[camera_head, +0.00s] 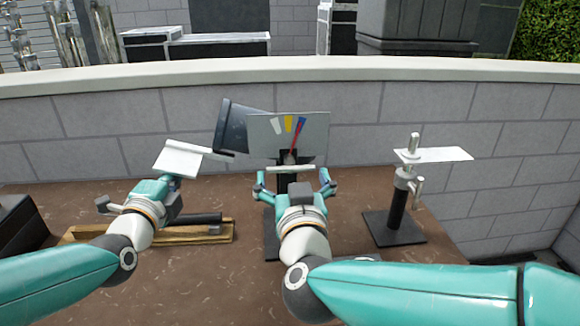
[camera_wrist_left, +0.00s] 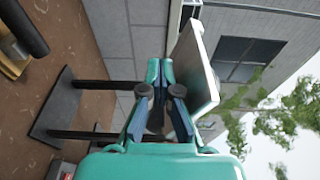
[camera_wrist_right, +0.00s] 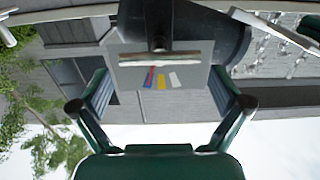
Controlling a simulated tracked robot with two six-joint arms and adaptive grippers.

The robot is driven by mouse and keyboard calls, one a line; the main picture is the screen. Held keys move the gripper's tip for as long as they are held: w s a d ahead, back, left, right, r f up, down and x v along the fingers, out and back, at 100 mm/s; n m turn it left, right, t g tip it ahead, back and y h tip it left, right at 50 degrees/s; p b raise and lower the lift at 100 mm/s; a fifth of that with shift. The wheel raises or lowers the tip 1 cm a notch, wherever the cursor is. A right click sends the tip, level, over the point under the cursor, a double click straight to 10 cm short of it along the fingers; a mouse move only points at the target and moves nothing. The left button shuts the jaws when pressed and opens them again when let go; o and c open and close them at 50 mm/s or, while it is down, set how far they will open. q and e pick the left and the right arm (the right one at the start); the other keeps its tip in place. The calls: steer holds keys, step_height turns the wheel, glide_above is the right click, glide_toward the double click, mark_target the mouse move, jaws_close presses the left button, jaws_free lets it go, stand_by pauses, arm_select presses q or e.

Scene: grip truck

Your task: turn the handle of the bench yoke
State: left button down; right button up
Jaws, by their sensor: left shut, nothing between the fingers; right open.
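The bench yoke stands upright in the middle of the head view, with a pale crossbar handle (camera_head: 290,168) in front of a grey plate (camera_head: 262,140) bearing white, yellow and red marks. My right gripper (camera_head: 293,180) is open, its fingers spread to either side below the handle. In the right wrist view the handle (camera_wrist_right: 158,58) crosses between the spread fingers (camera_wrist_right: 160,80); I see no clear contact. My left gripper (camera_wrist_left: 160,70) is shut and empty beside a white plate (camera_wrist_left: 198,75), which also shows in the head view (camera_head: 180,160).
A post with a flat white plate (camera_head: 435,154) and side handle stands right on a black base (camera_head: 394,228). A wooden board (camera_head: 215,235) with a dark bar lies left. A dark cylinder (camera_head: 232,125) is behind the yoke. A low brick wall (camera_head: 100,120) closes the back.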

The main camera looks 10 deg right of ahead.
mark_target(291, 169)
steer(key=shift+w, duration=1.95)
steer(key=c, duration=0.8)
